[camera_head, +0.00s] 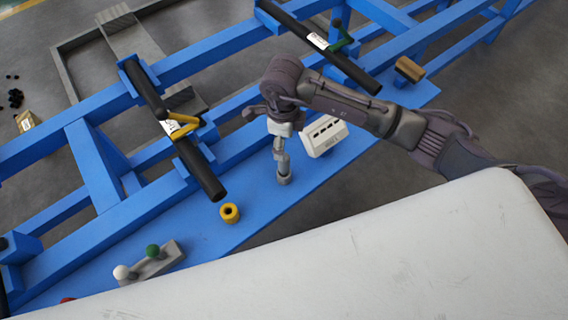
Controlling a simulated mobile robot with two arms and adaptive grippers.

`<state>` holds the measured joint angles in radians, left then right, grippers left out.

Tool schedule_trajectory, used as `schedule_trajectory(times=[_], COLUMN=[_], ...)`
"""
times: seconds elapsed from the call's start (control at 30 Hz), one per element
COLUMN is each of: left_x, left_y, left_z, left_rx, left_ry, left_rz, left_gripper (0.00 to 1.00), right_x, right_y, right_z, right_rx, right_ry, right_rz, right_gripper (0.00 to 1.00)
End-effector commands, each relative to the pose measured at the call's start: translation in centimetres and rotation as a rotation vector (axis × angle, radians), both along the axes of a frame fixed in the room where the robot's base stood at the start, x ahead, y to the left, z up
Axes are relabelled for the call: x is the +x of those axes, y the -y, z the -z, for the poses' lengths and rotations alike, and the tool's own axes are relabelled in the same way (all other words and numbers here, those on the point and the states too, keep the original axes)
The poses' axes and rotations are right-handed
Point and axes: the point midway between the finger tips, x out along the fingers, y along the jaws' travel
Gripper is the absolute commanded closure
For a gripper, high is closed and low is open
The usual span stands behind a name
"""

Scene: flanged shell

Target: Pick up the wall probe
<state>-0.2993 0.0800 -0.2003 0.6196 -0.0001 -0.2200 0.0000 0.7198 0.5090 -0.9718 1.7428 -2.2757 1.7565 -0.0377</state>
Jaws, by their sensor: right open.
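My right gripper (274,112) reaches in from the right over the blue bench, its fingers pointing down. It is open. A light grey stepped piece (283,165) stands upright on the bench just below it, its pale top close under the fingers. I cannot tell whether they touch. I cannot tell for certain which of these is the wall probe. A grey holder (165,262) at lower left bears a white ball-topped piece (121,272) and a green one (153,251).
A yellow ring (229,213) lies on the blue bench (255,205). Black bars with a yellow clamp (186,127) and a green clamp (340,42) cross the blue frame. A tan block (409,69) sits at upper right. A white surface (400,260) fills the lower foreground.

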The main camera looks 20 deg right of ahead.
Motion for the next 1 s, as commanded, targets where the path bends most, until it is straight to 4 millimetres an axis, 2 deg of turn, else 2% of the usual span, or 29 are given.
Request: schedule_trajectory(times=[0.03, 0.13, 0.43, 0.7, 1.0], left_x=[0.0, 0.0, 0.0, 0.0, 0.0], left_y=[0.0, 0.0, 0.0, 0.0, 0.0], left_z=[-0.1, -0.1, -0.3, -0.7, -0.7], left_rx=[0.000, 0.000, 0.000, 0.000, 0.000], left_ry=[0.000, -0.001, -0.001, -0.001, -0.001], left_rz=[0.000, 0.000, -0.001, -0.001, -0.001], left_gripper=[0.60, 0.60, 0.60, 0.60, 0.60], right_x=[-0.1, -0.1, -0.3, -0.6, -0.6], right_y=[0.0, -0.1, -0.1, -0.2, -0.1], right_z=[1.2, 2.9, 5.4, 9.2, 9.8], right_rx=[0.000, 0.001, 0.004, 0.005, 0.005], right_ry=[-0.006, -0.004, -0.003, -0.002, 0.000], right_rz=[0.001, 0.001, 0.000, 0.001, -0.002], right_gripper=[0.39, 0.39, 0.39, 0.39, 0.39])
